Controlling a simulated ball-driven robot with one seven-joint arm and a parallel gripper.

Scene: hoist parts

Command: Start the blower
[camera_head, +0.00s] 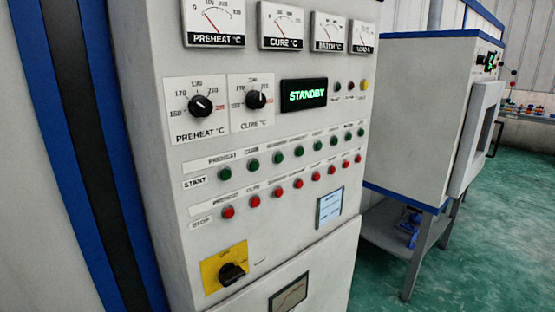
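A pale grey control cabinet (180,140) fills the middle of the view. A row of several green buttons (299,151) marked START runs across it, rising to the right. A row of several red buttons (298,184) marked STOP lies below. The first labels above the rows read PREHEAT and CURE; the others are too small to read surely, so I cannot tell which button is for the blower. A display (304,95) shows STANDBY in green. My gripper is not in view.
Two black knobs (200,106) (256,99) and several gauges sit above the buttons. A black rotary switch (232,273) on a yellow plate is at lower left. A white oven-like machine (412,125) stands on a frame at right. Green floor (500,220) is open at far right.

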